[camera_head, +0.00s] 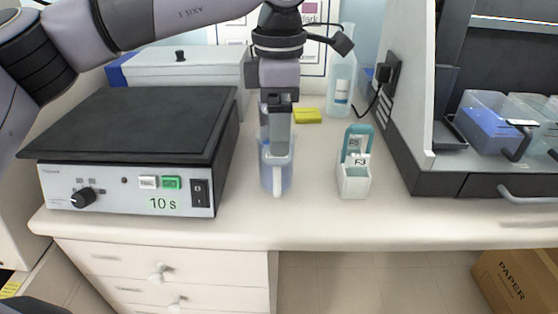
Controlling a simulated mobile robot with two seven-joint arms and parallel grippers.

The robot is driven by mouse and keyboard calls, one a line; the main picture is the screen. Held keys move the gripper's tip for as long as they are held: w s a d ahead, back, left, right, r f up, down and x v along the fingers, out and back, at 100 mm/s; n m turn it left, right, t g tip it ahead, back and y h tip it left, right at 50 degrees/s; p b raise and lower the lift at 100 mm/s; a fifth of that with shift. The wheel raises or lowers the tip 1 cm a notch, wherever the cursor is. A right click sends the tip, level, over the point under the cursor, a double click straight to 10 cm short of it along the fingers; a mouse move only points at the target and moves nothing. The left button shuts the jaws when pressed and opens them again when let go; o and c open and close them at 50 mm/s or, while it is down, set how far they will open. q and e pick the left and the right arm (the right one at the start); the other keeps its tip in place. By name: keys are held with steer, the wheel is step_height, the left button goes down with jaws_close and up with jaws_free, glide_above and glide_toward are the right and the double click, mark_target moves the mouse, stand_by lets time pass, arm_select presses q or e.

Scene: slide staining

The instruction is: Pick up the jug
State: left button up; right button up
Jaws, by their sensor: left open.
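The jug (289,178) is a translucent, bluish container standing upright on the white counter in the head view. A pale handle on it faces the camera. My left gripper (279,148) points down from above, directly over the jug's handle side, with its fingers at about the rim. Its fingers overlap the jug in the picture and hide part of its top. The jaws are open. I cannot tell whether they touch the jug. My right gripper is not in view.
A black-topped device with a "10 s" display (166,203) stands left of the jug. A small slide holder (354,182) stands to its right. A clear bottle (341,90) and yellow pad (307,116) are behind. A dark-framed station (430,170) holds lidded containers at right.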

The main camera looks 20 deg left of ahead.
arm_select(q)
steer(key=f, duration=0.6)
steer(key=shift+s+a+f+p, duration=0.1)
steer(key=shift+s+f+p, duration=0.1)
steer(key=shift+f+p, duration=0.1)
steer(key=shift+r, duration=0.1)
jaws_close()
steer(key=shift+r, duration=0.1)
step_height(320, 180, up, 20)
steer(key=p, duration=0.1)
